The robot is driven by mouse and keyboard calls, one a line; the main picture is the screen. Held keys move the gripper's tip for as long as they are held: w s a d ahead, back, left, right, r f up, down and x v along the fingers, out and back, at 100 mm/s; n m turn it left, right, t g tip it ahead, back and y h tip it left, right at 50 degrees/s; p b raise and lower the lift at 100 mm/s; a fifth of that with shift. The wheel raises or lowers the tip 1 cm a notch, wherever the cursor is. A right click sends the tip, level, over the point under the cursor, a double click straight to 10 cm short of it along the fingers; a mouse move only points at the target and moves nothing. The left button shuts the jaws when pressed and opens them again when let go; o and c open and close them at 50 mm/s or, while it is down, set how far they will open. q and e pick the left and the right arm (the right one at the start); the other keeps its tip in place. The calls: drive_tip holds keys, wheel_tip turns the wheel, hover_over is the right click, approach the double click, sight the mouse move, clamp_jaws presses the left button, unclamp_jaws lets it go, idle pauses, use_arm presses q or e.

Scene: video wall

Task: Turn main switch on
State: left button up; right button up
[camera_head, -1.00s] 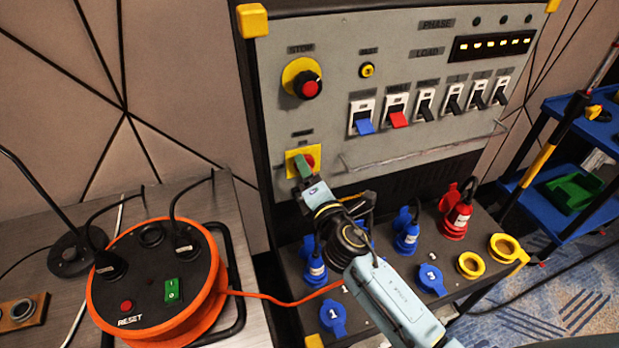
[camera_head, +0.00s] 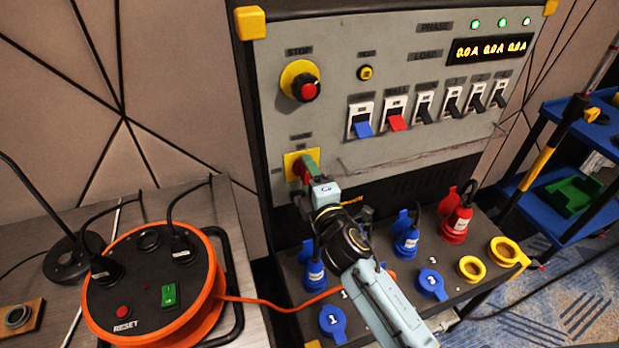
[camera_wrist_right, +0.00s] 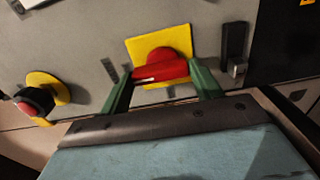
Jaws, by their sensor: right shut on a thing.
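The main switch is a red rotary handle on a yellow plate (camera_head: 290,165) at the lower left of the grey panel (camera_head: 360,30). In the right wrist view the red handle (camera_wrist_right: 160,67) sits between the green fingers of my right gripper (camera_wrist_right: 163,80), in front of the yellow plate (camera_wrist_right: 152,47). My right gripper (camera_head: 306,168) is shut on the handle and hides part of it in the head view. Three green phase lamps (camera_head: 502,22) are lit, and the load display (camera_head: 488,49) reads 0.0A in yellow digits. My left gripper is not in view.
A red stop knob on a yellow ring (camera_head: 301,80) is above the switch. Several breakers (camera_head: 424,105) line the panel above a thin rail. Blue, red and yellow sockets (camera_head: 432,284) are below. An orange cable reel (camera_head: 150,280) stands left; a blue cart (camera_head: 570,190) stands right.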

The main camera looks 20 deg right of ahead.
drive_tip(key=o, duration=1)
drive_tip(key=shift+s, duration=0.1)
drive_tip(key=s+b, duration=0.1)
drive_tip(key=s, duration=1.2)
drive_tip(key=shift+s+d, duration=0.1)
drive_tip(key=shift+d, duration=0.1)
